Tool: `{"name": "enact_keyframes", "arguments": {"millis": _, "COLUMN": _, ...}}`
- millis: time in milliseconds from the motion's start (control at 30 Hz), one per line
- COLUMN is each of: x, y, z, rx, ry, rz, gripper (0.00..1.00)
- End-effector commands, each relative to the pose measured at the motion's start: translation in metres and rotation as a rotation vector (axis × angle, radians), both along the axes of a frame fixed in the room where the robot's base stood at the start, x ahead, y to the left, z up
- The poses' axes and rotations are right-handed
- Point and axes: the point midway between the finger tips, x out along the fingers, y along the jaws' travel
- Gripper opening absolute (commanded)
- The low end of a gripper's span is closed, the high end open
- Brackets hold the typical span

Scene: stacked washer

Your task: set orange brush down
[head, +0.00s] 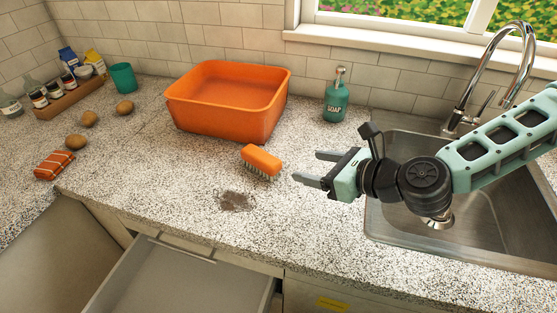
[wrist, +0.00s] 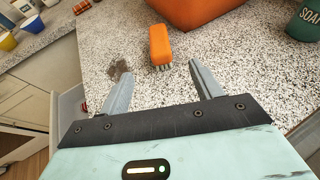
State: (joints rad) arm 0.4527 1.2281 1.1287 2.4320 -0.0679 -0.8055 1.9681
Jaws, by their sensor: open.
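The orange brush (head: 262,161) rests on the speckled countertop, bristles down, in front of the orange basin. It also shows in the wrist view (wrist: 160,44), beyond and between my two fingers. My gripper (head: 308,168) is open and empty, to the right of the brush in the head view. Its fingers point toward the brush and are apart from it.
An orange basin (head: 225,118) stands behind the brush. A dark stain (head: 236,201) marks the counter in front. A green soap bottle (head: 336,96) stands at the back, and a sink (head: 500,190) is at the right. An open drawer (head: 175,280) is below.

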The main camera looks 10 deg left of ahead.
Motion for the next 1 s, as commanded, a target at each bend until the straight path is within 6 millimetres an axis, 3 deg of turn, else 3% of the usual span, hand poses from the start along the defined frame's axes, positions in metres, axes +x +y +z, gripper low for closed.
{"name": "enact_keyframes", "arguments": {"millis": 400, "x": 0.038, "y": 0.069, "z": -0.030, "rx": -0.005, "ry": -0.003, "rz": 0.006, "gripper": 0.65}}
{"name": "enact_keyframes", "arguments": {"millis": 1000, "x": 0.069, "y": 0.121, "z": -0.059, "rx": -0.006, "ry": -0.003, "rz": 0.005, "gripper": 0.65}}
